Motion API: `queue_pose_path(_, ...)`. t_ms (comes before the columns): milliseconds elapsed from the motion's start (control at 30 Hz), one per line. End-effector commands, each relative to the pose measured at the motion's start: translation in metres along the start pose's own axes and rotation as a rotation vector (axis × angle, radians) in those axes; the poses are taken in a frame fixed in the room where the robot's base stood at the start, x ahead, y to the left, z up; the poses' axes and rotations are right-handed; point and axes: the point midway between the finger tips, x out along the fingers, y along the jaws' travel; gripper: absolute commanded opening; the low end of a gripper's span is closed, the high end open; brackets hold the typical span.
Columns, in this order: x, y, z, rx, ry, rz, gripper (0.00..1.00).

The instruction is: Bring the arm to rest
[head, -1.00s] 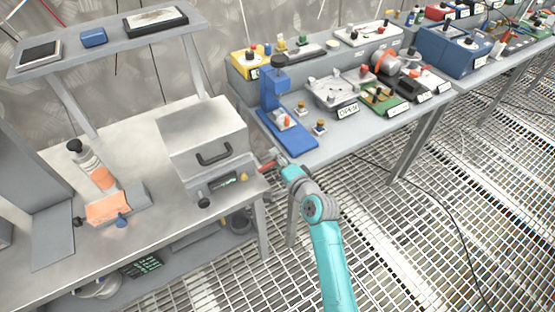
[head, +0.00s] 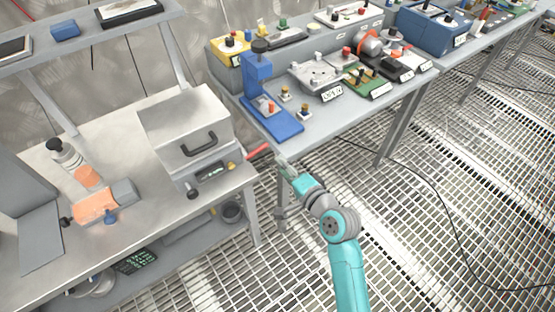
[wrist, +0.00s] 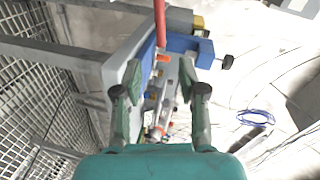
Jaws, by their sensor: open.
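My teal arm (head: 346,262) reaches up from the bottom of the head view. My gripper (head: 281,162) is at its far end, near the gap between the left bench and the instrument bench. In the wrist view my gripper (wrist: 160,80) has its two dark green fingers spread apart, with nothing held between them. A red rod (wrist: 160,22) shows beyond the fingertips there. In the head view the red rod (head: 259,151) lies just left of the gripper, by the grey box; I cannot tell whether they touch.
The grey box (head: 190,125) with a black handle stands on the left bench (head: 130,238). The instrument bench (head: 345,128) carries a blue stand (head: 258,85) and several devices. Open grating floor (head: 420,215) lies to the right, with a black cable across it.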

Motion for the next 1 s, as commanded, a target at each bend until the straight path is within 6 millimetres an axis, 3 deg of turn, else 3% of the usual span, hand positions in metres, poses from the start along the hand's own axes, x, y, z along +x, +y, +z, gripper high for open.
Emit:
queue_pose_path(700,-0.008,0.004,0.001,-0.005,0.006,0.005,0.41)
queue_pose_path(867,-0.034,0.032,0.005,-0.056,0.055,0.038,0.41)
queue_pose_path(1000,-0.077,0.067,0.013,-0.151,0.126,0.089,0.41)
